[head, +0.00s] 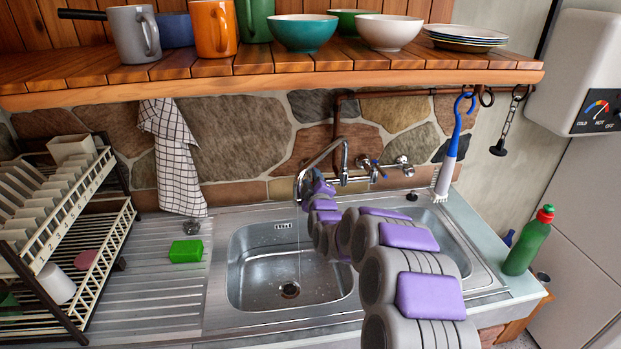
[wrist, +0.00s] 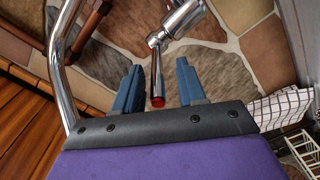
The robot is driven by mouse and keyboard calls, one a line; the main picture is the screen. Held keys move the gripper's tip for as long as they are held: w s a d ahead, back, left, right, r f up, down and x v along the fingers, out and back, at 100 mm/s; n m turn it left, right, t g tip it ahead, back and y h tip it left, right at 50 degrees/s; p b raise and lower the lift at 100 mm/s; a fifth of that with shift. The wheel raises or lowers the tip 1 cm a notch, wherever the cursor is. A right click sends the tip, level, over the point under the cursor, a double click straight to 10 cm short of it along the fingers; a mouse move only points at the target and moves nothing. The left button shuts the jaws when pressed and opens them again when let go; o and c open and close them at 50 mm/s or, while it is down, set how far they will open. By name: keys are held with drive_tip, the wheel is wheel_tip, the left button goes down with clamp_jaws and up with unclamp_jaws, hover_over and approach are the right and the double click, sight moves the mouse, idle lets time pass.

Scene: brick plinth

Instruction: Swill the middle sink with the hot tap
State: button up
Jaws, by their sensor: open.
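The large steel sink basin (head: 290,265) is in the middle of the head view, with a round drain at its bottom. A curved chrome spout (head: 322,156) arches over it, and a thin water stream seems to fall from it into the basin. My gripper (head: 312,180) is at the spout, its fingers too small to make out there. In the wrist view my gripper (wrist: 158,66) is open, with a red-tipped tap lever (wrist: 157,88) between its two blue fingers. Contact cannot be told. A blue-marked tap lever (head: 378,168) is further right.
A wooden shelf (head: 270,85) with mugs and bowls overhangs the sink. A dish rack (head: 60,235) stands left, a green sponge (head: 186,251) lies on the drainboard, and a green bottle (head: 527,242) stands right. My arm crosses a smaller basin (head: 437,225).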

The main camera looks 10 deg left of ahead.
drive_tip(key=p+v, duration=0.2)
drive_tip(key=v, duration=1.3)
drive_tip(key=shift+s+p, duration=0.25)
drive_tip(key=shift+p, duration=0.1)
drive_tip(key=shift+f, duration=0.1)
